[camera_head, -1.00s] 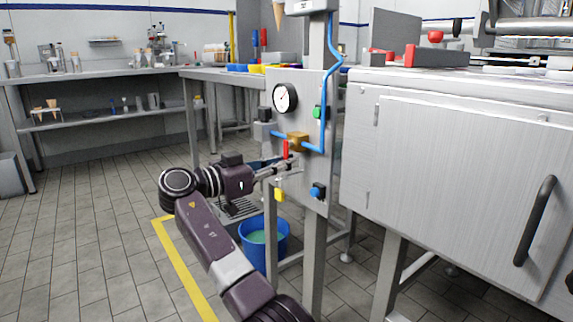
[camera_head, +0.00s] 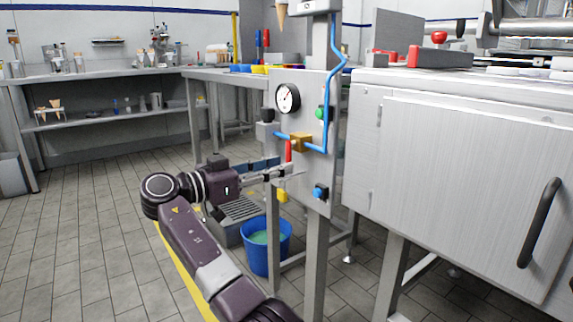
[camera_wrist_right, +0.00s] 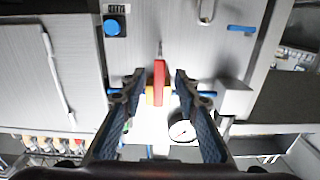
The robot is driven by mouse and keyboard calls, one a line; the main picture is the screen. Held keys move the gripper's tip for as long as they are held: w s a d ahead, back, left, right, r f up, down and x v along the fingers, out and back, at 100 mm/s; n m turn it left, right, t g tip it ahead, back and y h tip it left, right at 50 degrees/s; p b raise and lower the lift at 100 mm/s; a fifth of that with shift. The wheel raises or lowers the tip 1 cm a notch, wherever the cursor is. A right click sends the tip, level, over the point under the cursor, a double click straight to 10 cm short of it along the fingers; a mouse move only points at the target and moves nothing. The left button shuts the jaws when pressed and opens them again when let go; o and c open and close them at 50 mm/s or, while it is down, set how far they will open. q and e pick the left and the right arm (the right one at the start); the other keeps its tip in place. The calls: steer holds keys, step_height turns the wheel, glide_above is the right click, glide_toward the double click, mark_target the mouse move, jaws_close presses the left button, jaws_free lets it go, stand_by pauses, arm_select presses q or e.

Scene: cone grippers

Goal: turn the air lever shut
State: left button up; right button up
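The air lever (camera_head: 288,150) is a red handle hanging down from a brass valve (camera_head: 300,142) on the blue air line, on the front of a grey panel. In the right wrist view, which shows the panel upside down, the red lever (camera_wrist_right: 160,78) stands between my two dark fingers with a gap on each side. My right gripper (camera_head: 292,171) is at the panel, just below the lever in the head view. It also shows in the wrist view (camera_wrist_right: 160,84), open and holding nothing. Contact with the lever cannot be seen. My left gripper is out of view.
The panel (camera_head: 318,182) also carries a pressure gauge (camera_head: 287,97), a green button (camera_head: 321,113) and a blue button (camera_head: 320,192). A blue bucket (camera_head: 278,254) stands below. A large steel cabinet (camera_head: 460,170) is close on the right. Open tiled floor lies to the left.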

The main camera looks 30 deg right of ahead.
steer(key=a, duration=0.8)
steer(key=shift+s+a, duration=0.2)
steer(key=shift+s, duration=0.1)
